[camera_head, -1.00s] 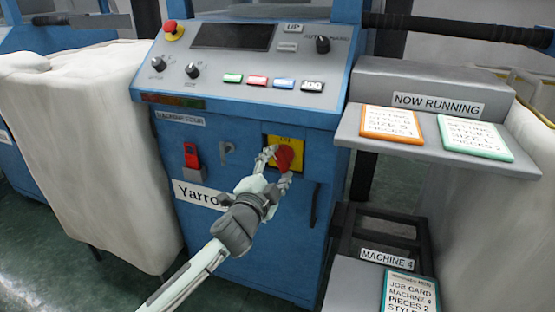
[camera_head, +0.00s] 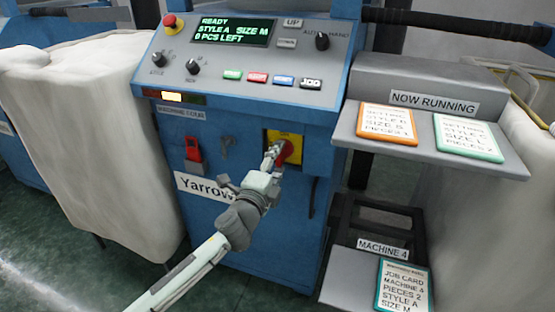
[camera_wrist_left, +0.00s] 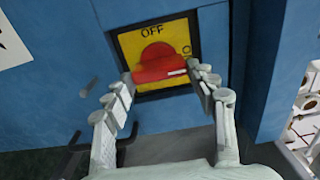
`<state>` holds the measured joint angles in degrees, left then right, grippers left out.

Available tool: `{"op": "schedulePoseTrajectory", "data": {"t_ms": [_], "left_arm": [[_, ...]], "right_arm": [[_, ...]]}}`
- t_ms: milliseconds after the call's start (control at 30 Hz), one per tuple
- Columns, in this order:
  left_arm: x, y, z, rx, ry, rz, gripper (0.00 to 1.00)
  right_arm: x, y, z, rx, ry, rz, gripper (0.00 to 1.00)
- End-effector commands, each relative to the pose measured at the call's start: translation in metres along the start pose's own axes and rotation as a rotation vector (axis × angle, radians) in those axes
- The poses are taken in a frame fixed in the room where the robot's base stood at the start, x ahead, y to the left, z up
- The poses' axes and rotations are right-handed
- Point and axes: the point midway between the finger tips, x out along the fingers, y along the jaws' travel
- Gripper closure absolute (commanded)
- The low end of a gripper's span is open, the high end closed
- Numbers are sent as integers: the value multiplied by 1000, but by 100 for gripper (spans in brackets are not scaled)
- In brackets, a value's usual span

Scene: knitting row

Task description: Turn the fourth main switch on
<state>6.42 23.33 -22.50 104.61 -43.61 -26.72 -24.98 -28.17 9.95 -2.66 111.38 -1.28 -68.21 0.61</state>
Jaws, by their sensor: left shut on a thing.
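The main switch is a red rotary knob (camera_head: 288,149) on a yellow plate (camera_head: 295,138) on the front of the blue machine, above a MACHINE 4 label (camera_head: 383,247). In the left wrist view the red knob (camera_wrist_left: 158,64) has its bar lying across the picture, its white mark at the right end towards the ON lettering. OFF is at the top of the plate (camera_wrist_left: 127,42). My left gripper (camera_head: 274,152) is shut on the knob, a finger at each end of the bar. The display (camera_head: 233,31) is lit: READY, STYLE A, SIZE M, 0 PCS LEFT. My right gripper is not in view.
A red rocker-like switch (camera_head: 193,149) is left of the main switch. A red emergency button (camera_head: 172,22) and coloured buttons sit on the console above. A shelf (camera_head: 440,165) with two cards juts out at right. A white covered bin (camera_head: 95,150) stands at left.

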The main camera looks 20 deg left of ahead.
Motion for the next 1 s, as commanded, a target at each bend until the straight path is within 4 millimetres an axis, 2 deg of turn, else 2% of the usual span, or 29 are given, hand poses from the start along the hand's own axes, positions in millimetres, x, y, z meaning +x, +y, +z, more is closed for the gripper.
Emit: {"op": "schedulePoseTrajectory", "data": {"t_ms": [300, 333, 500, 833, 1000], "left_arm": [[0, -1, 0, 7, 1, -3, 72], [0, -1, 0, 7, 1, -3, 41], [0, -1, 0, 5, 1, -2, 22], [-2, 0, 0, 4, 0, 0, 22], [-24, 1, 0, 3, 1, 1, 22]], "right_arm": [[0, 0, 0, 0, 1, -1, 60], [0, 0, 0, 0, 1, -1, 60], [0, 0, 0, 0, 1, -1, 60], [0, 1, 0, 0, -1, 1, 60], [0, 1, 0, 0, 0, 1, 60]]}}
